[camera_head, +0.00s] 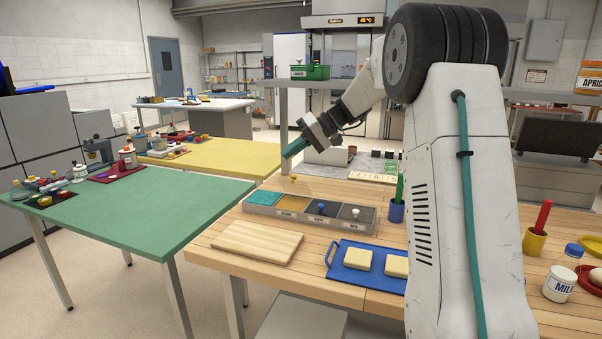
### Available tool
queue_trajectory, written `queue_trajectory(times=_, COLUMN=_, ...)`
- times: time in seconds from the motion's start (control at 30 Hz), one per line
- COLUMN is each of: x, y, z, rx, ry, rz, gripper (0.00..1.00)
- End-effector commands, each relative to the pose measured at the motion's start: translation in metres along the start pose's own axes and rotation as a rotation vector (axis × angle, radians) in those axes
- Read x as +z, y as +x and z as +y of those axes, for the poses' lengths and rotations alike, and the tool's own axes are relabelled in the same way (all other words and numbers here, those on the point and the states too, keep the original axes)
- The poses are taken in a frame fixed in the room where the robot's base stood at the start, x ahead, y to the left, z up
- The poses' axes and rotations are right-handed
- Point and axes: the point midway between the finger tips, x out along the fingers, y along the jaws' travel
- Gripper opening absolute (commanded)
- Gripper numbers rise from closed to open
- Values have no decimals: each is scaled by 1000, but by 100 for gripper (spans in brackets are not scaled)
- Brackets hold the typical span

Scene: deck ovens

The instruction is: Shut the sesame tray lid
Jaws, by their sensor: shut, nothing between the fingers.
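A long grey topping box (308,226) stands on the wooden worktop, with several compartments in a row and small labels on its front. The left compartment has a teal top (263,198). The second compartment shows a brown-orange surface (289,206), and a yellow knob (293,177) shows just behind it; it seems to be the open one, its lid hard to make out. To the right are a lid with a blue knob (321,207) and a dark lid with a pale knob (355,212). The labels are too small to read. My gripper (285,155) is shut and empty, above and behind the box.
A wooden board (257,242) lies in front of the box, and a blue tray (345,279) with pale blocks lies to its right. A blue cup (396,211) stands at the box's right end. A green table (130,220) is at left.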

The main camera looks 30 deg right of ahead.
Motion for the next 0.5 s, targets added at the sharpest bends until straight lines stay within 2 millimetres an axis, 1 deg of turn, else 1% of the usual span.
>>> queue_trajectory(times=0.03, x=-18, y=-7, z=35, rx=-34, ry=-5, rz=54, gripper=0)
queue_trajectory(times=0.07, x=-28, y=-12, z=52, rx=-54, ry=-18, rz=89, gripper=0)
queue_trajectory(times=0.1, x=-40, y=-19, z=75, rx=-77, ry=-35, rz=136, gripper=0)
queue_trajectory(times=0.17, x=-54, y=-29, z=108, rx=-107, ry=-60, rz=205, gripper=0)
queue_trajectory(times=0.2, x=-60, y=-37, z=129, rx=-124, ry=-78, rz=250, gripper=0)
queue_trajectory(times=0.3, x=-72, y=-53, z=174, rx=-152, ry=-117, rz=350, gripper=0)
queue_trajectory(times=0.4, x=-77, y=-66, z=207, rx=-167, ry=-149, rz=423, gripper=0)
queue_trajectory(times=0.5, x=-79, y=-74, z=226, rx=-174, ry=-169, rz=469, gripper=0)
